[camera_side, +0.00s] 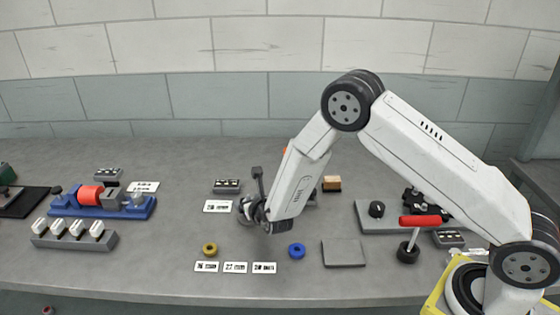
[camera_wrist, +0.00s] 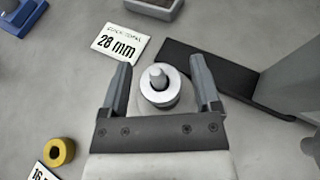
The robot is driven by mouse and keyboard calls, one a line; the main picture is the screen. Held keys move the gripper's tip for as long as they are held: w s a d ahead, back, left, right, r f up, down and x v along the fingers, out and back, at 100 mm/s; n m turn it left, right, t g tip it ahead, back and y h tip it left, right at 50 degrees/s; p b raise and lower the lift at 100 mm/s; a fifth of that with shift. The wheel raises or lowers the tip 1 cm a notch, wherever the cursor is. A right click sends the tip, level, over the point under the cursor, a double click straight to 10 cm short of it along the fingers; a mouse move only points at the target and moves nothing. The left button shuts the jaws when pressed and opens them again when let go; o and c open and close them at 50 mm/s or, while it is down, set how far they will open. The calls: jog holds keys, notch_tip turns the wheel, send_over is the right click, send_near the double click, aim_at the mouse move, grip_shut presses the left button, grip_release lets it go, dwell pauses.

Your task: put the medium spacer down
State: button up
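In the wrist view, a silver ring (camera_wrist: 160,96) sits around a grey upright peg (camera_wrist: 158,76) with a paler round disc under it; this ring may be the medium spacer. My gripper (camera_wrist: 161,78) is open, with one finger on each side of the ring and a visible gap to both. In the side view my gripper (camera_side: 262,212) is low over the table, and I cannot make out the silver ring there. A yellow ring (camera_side: 210,249) and a blue ring (camera_side: 297,251) lie on the table, apart from the gripper.
Printed size cards (camera_side: 235,267) lie near the front edge. A 28 mm card (camera_wrist: 120,43) is left of the peg. A black plate (camera_wrist: 215,70) with a grey block is close right. A grey pad (camera_side: 344,253) and red-handled tool (camera_side: 419,221) stand right. A blue fixture (camera_side: 140,209) is left.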

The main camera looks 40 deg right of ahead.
jog(key=shift+s, duration=0.1)
jog(key=shift+v, duration=3.8)
jog(key=shift+o, duration=0.4)
